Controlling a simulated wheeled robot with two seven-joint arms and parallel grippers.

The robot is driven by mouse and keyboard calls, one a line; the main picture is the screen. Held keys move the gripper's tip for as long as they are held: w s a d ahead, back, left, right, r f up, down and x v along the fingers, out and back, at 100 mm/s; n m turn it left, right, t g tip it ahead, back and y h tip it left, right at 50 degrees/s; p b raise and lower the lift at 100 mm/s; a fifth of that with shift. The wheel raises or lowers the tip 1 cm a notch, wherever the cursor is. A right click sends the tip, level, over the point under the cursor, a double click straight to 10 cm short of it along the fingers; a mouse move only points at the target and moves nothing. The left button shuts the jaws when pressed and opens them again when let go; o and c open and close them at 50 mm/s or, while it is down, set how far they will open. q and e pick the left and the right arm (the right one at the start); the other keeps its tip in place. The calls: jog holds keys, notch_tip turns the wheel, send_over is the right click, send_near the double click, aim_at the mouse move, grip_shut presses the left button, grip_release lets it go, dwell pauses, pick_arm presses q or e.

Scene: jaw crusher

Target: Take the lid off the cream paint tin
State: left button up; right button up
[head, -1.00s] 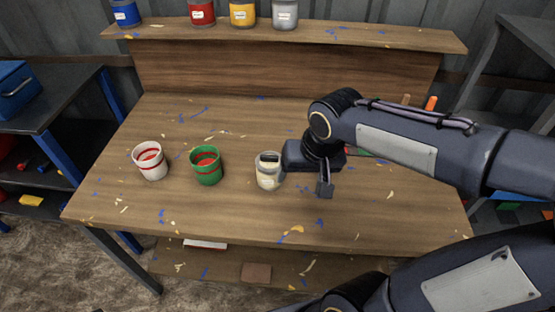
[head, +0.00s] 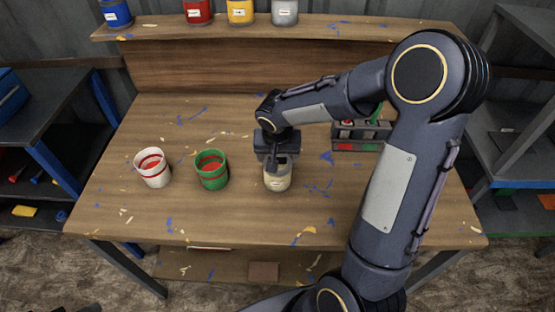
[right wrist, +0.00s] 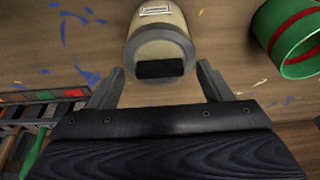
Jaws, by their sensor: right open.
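The cream paint tin (head: 277,180) stands upright on the workbench, its top partly hidden by my right gripper (head: 275,160) in the head view. The lid is on the tin. My right gripper (right wrist: 160,68) is open, with one finger on each side of the dark grip and clear gaps to it. It holds nothing. My left gripper is not in view.
A green tin (head: 212,180) and a white tin (head: 148,178) with red bands stand left of the cream tin. A rack (head: 358,146) of tools is at the right. Several tins line the back shelf (head: 330,32). The bench front (head: 200,218) is largely free.

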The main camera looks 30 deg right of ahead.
jog(key=shift+f, duration=0.1)
jog(key=shift+c, duration=0.2)
jog(key=c, duration=1)
